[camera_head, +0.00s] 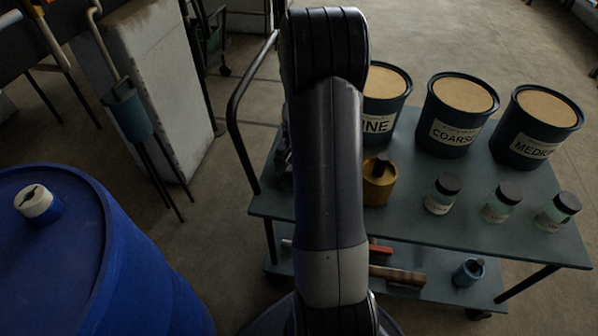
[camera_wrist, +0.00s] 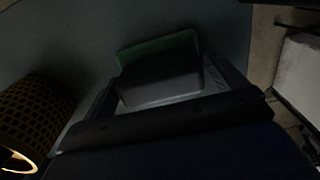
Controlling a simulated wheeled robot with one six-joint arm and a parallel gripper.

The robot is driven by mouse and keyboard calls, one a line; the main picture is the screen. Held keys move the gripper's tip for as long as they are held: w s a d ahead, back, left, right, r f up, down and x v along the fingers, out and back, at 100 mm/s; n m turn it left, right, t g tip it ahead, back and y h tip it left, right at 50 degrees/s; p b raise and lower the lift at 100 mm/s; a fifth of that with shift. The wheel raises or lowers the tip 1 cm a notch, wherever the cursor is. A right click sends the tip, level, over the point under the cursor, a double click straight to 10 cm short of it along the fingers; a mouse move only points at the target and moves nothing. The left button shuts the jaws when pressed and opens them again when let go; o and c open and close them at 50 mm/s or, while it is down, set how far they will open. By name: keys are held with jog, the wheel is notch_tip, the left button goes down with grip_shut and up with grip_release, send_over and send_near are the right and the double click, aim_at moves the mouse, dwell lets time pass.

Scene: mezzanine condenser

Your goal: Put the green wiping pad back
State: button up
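The green wiping pad (camera_wrist: 160,47) shows in the wrist view as a dark green layer on a grey block. It lies between the two fingers of my gripper (camera_wrist: 165,82), which stand wide apart on either side of it. The left finger is very close to the block. A narrow lighter strip shows between the block and the right finger. The picture is too dark to tell whether the fingers press on it. In the head view my arm hides the gripper and the pad.
A cart (camera_head: 415,205) holds several dark bins, including the COARSE bin (camera_head: 455,130), a yellow canister (camera_head: 378,185) and small jars (camera_head: 502,205). Its lower shelf (camera_head: 435,285) holds a blue cup (camera_head: 468,273). A blue drum (camera_head: 130,270) stands at left.

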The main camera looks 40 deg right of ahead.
jog(key=shift+o, duration=0.6)
jog(key=shift+r, duration=0.1)
jog(key=shift+r, duration=0.3)
notch_tip(320, 180, up, 12)
jog(key=p, duration=0.2)
jog(key=shift+f, duration=0.2)
jog(key=shift+f, duration=0.1)
notch_tip(320, 180, down, 13)
jog(key=shift+r+b, duration=0.2)
jog(key=shift+b, duration=0.9)
notch_tip(320, 180, up, 3)
jog(key=shift+f+p, duration=0.15)
jog(key=shift+p, duration=0.25)
jog(key=shift+r, duration=0.65)
